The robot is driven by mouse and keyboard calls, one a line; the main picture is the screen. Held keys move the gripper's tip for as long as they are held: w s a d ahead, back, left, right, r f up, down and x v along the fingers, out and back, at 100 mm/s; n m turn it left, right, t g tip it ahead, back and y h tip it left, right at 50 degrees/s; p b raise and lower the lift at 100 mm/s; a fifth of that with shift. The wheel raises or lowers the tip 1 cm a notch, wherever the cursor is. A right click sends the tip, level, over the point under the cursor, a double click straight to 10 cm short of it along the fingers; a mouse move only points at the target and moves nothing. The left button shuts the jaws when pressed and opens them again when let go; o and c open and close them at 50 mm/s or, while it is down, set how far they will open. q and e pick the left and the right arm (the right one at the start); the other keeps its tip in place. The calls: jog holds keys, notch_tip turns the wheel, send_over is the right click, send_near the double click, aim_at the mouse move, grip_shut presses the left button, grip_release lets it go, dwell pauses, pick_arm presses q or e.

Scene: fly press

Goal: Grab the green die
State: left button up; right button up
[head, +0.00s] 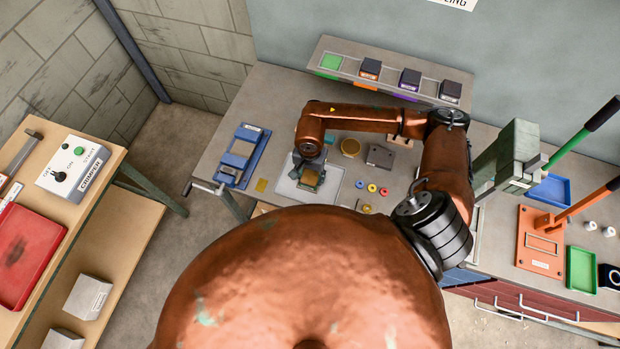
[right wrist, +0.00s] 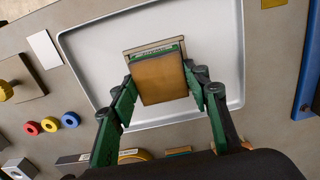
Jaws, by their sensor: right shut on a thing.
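The green die is a block with a brownish-gold face and a green band along one edge. In the right wrist view the die (right wrist: 162,82) sits between the two green fingers of my right gripper (right wrist: 160,77), which is shut on its sides. In the head view my right gripper (head: 309,167) is over the pale tray (head: 333,187), with the die (head: 312,177) partly hidden under it. The tray (right wrist: 82,50) also shows behind the die in the right wrist view. I cannot tell whether the die touches the tray. My left gripper is not in view.
A rack (head: 345,55) at the back has a bare green slot (head: 331,62) and three dies with orange, purple and white marks. A blue fixture (head: 242,157) stands left of the tray. Coloured rings (head: 372,188) lie right of it. The green press (head: 512,157) stands farther right.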

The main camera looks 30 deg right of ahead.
grip_shut()
dwell(0.5)
